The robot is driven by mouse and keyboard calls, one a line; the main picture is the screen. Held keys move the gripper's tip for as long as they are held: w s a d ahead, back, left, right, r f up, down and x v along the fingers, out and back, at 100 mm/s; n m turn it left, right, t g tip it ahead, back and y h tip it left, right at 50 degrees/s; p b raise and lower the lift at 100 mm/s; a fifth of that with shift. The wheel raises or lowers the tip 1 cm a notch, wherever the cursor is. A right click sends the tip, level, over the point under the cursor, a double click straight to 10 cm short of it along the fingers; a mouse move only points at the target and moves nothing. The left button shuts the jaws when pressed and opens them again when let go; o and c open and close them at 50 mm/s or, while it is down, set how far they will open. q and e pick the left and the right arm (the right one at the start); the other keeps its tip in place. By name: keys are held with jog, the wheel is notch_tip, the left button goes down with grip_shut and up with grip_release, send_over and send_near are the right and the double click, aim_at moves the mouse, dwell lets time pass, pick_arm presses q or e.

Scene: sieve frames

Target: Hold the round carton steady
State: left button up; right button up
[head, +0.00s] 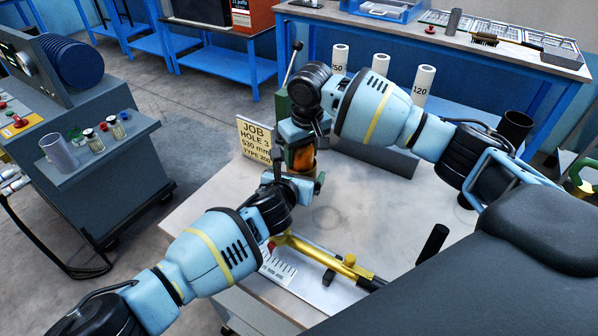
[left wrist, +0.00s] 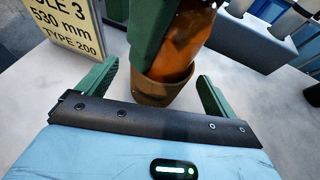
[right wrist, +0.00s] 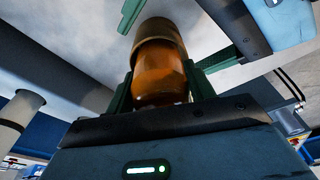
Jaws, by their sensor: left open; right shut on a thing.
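The round carton (left wrist: 158,90) is a short brown cylinder between the two green fingers of my left gripper (left wrist: 156,84). Those fingers are open, with gaps on both sides of it. The lower end of an amber bottle (left wrist: 188,48) is inside the carton's mouth; how deep is hidden. My right gripper (right wrist: 160,88) is shut on the bottle (right wrist: 160,72) from above, and the carton (right wrist: 160,33) shows beyond it. In the head view the bottle (head: 301,158) shows between the two wrists, while the carton is mostly hidden by my left gripper.
A job sign (head: 257,142) stands close to the left of the grippers. A grey rack with white numbered tubes (head: 422,85) stands behind. A yellow-handled tool (head: 318,256) and a ruled plate (head: 278,268) lie in front. The tabletop (head: 400,222) to the right is largely clear.

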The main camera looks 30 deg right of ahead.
pick_arm(q)
jog(key=shift+w+d+f, duration=0.2)
jog(key=shift+w+d, duration=0.1)
jog(key=c, duration=1.1)
jog(key=shift+o, duration=0.2)
jog(key=c, duration=0.7)
pick_arm(e)
jog(key=shift+r, duration=0.2)
jog(key=shift+r, duration=2.35)
